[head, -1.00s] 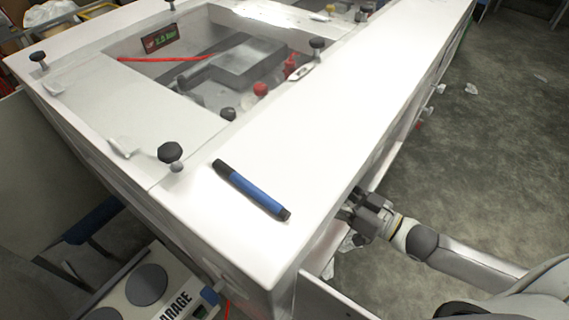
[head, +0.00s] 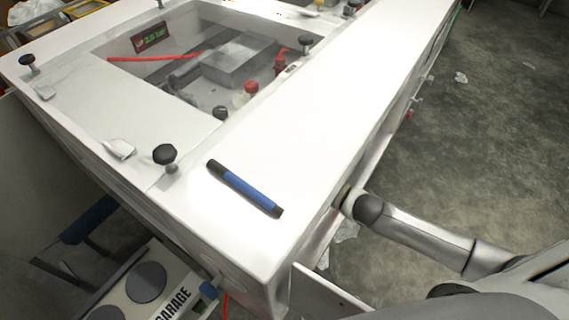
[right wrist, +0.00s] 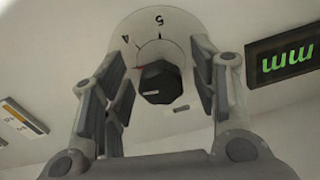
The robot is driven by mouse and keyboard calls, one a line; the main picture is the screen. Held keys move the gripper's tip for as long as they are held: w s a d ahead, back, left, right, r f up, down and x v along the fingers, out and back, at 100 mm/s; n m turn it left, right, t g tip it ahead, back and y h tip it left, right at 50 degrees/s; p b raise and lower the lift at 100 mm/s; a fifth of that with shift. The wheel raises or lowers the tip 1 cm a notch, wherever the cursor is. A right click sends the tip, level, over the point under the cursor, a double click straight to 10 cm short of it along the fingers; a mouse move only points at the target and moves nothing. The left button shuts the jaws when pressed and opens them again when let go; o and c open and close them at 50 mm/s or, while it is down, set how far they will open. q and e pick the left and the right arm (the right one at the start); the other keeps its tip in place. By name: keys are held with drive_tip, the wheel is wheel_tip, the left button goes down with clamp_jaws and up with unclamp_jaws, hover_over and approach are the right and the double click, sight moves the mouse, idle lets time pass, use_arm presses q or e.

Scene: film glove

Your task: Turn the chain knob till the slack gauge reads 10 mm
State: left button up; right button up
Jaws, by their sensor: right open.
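In the right wrist view, a black faceted knob (right wrist: 160,84) sits at the centre of a pale round dial (right wrist: 155,28) marked with 4 and 5. My right gripper (right wrist: 161,76) is open, with one finger on each side of the knob. Gaps show between the fingers and the knob. A dark display (right wrist: 284,62) with green letters, upside down like "mm", is cut off at the right edge, and no number shows on it. In the head view my right gripper is hidden by the white cabinet (head: 330,95). My left gripper is in neither view.
A blue and black marker (head: 245,190) lies on the cabinet top. Several black knobs stand on the top, including one (head: 166,155) near the front left corner. A small sign with red and green (head: 151,37) is inside the recess. Grey floor (head: 480,120) is open at right.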

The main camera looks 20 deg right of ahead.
drive_tip(key=c, duration=1)
drive_tip(key=shift+n, duration=0.3)
drive_tip(key=n, duration=0.4)
drive_tip(key=shift+d, duration=0.1)
drive_tip(key=n, duration=0.5)
drive_tip(key=shift+w, duration=0.1)
drive_tip(key=shift+b, duration=0.3)
drive_tip(key=o, duration=1)
